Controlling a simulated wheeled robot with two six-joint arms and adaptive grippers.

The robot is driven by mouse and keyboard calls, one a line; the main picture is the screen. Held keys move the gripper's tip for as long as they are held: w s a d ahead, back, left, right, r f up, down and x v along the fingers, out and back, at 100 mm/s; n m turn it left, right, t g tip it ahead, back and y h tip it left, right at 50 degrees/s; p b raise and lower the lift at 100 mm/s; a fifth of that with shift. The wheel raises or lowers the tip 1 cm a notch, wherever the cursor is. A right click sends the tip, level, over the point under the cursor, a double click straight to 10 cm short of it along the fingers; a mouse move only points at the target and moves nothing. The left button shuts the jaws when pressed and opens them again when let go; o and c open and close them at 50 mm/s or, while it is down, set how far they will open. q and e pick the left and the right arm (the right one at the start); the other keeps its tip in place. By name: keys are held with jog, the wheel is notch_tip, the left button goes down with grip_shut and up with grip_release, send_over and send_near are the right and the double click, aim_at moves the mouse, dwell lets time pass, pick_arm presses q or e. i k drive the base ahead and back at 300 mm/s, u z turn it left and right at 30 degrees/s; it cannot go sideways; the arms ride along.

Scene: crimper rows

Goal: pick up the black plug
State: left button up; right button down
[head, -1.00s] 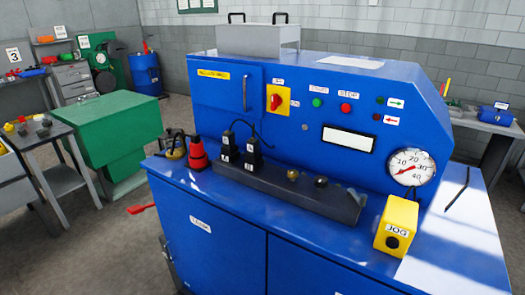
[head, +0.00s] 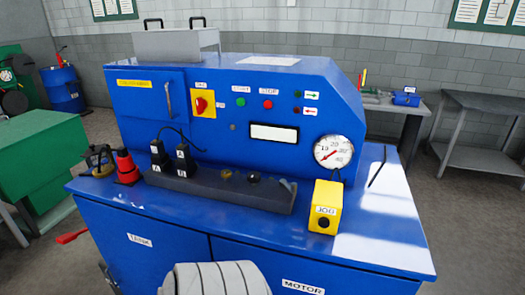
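Two black plug-like blocks with white labels stand upright side by side at the left end of a dark rail on the blue console. One is the left black block (head: 159,157) and the other is the right black block (head: 184,161). A black cable loops up behind them. A small round black piece (head: 254,177) also sits on the rail, right of a small brass-coloured piece (head: 226,174). I cannot tell which of these is the black plug. Neither gripper's fingers are in view.
The dark rail (head: 215,189) lies along the blue console top (head: 385,245). The console top's right side is mostly clear.

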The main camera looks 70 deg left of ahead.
aim_at(183, 151)
jog(key=z, duration=0.3)
jog(key=k, duration=1.05)
jog(key=u, duration=1.3)
